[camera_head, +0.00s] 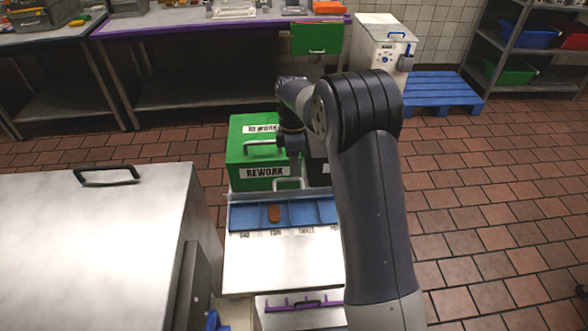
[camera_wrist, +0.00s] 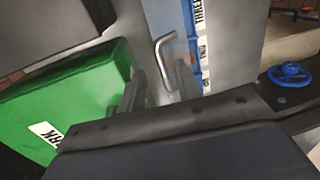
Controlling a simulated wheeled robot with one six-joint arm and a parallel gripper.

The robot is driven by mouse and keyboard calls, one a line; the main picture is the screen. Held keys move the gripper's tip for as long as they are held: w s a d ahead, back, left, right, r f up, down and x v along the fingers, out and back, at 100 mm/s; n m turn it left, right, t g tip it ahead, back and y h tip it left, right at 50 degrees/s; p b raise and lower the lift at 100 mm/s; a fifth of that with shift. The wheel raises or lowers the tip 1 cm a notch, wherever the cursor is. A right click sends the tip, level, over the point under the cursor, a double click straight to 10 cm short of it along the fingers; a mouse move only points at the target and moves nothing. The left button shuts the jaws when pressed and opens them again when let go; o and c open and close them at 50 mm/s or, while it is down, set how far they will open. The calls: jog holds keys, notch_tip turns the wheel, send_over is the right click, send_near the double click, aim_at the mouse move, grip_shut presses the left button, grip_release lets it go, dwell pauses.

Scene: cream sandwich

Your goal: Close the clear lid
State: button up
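The clear lid (camera_head: 262,196) is at the back edge of a row of blue compartments (camera_head: 300,213), which show uncovered in the head view. Its pale metal bar handle (camera_head: 290,183) stands at that back edge. The handle (camera_wrist: 165,48) also shows in the wrist view, with the grey see-through lid (camera_wrist: 128,28) around it. My gripper (camera_head: 293,172) is just above the handle in the head view. In the wrist view my gripper (camera_wrist: 162,85) has its two fingers apart, with the handle's near end between or just beyond them. I cannot tell whether they touch.
A green box marked REWORK (camera_head: 240,152) stands right behind the lid, close to my gripper. A brown item (camera_head: 274,213) lies in one compartment. A large steel cabinet (camera_head: 90,235) is at left. Open tiled floor (camera_head: 480,220) lies at right.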

aim_at(294, 178)
jog(key=shift+s+f, duration=0.15)
jog(key=shift+f, duration=0.7)
jog(key=shift+s+f, duration=0.15)
jog(key=shift+f, duration=0.65)
grip_shut()
